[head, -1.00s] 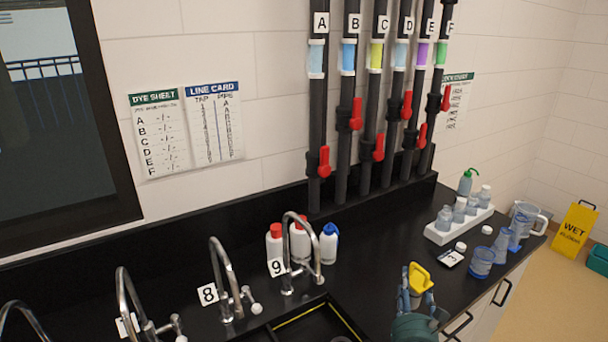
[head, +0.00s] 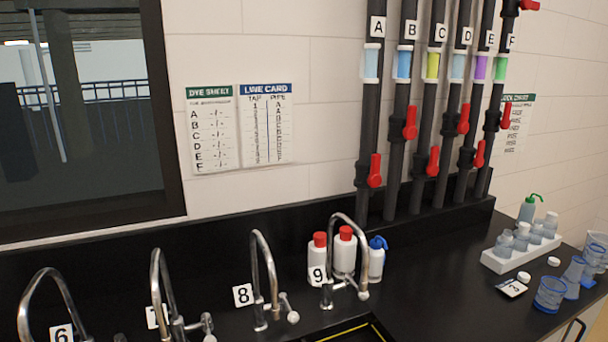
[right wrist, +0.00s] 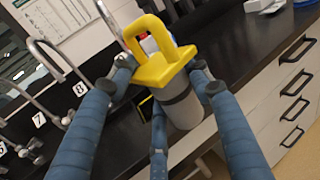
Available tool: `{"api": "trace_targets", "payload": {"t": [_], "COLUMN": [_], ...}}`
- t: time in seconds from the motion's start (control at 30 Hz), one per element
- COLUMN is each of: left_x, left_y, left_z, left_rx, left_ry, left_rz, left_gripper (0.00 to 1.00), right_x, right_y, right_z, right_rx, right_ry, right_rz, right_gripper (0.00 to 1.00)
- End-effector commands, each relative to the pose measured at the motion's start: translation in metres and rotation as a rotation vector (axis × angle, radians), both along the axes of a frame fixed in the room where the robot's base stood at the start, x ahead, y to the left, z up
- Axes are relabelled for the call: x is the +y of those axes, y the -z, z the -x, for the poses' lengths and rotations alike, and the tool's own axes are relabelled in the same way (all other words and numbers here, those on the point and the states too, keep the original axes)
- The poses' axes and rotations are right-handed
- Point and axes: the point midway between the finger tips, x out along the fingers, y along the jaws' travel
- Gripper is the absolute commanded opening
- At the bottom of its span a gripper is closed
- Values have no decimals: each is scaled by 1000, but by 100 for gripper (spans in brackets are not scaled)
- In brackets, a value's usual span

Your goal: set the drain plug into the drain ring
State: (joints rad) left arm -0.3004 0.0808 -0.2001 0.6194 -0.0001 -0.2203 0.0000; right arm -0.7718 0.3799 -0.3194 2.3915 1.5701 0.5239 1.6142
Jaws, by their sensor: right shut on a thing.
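The drain plug (right wrist: 163,70) shows in the right wrist view, with a yellow loop handle on a yellow plate and a grey cylinder (right wrist: 181,108) below it. My right gripper (right wrist: 160,78) is shut on it, with blue fingers on both sides just under the plate. Neither the plug nor my right gripper shows in the head view now. The drain ring cannot be made out; only a strip of the dark sink (head: 352,332) with a yellow line shows at the head view's bottom edge. My left gripper is not in view.
Curved taps with number cards, such as tap 8 (head: 265,275), stand along the black counter (head: 420,285). Bottles (head: 345,250) stand behind tap 9. A white rack (head: 520,252) and beakers (head: 550,294) occupy the right end. Valve pipes (head: 397,150) rise at the wall.

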Motion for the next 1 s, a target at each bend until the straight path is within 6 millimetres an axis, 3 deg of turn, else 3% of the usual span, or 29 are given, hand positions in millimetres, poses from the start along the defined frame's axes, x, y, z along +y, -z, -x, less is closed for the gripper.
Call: {"api": "trace_targets", "payload": {"t": [0.1,0.2,0.37,0.47,0.57,0.8,1.0], "left_x": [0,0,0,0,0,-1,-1], "left_y": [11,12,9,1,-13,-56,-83], "left_z": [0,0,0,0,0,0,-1], "left_rx": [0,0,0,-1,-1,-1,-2], "left_ry": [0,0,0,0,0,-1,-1], "left_rz": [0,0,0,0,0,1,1], "left_gripper": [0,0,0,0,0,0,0], "right_x": [12,16,15,7,-11,-86,-136], "right_y": [2,-1,-3,-7,-11,-22,-22], "right_z": [20,26,25,13,-15,-109,-168], "right_rx": [-1,-3,-5,-7,-10,-9,-6], "right_ry": [-29,-35,-32,-13,29,186,294], "right_rz": [2,2,2,2,-2,-9,-14], "right_gripper": [9,9,9,9,9,9,9]}}
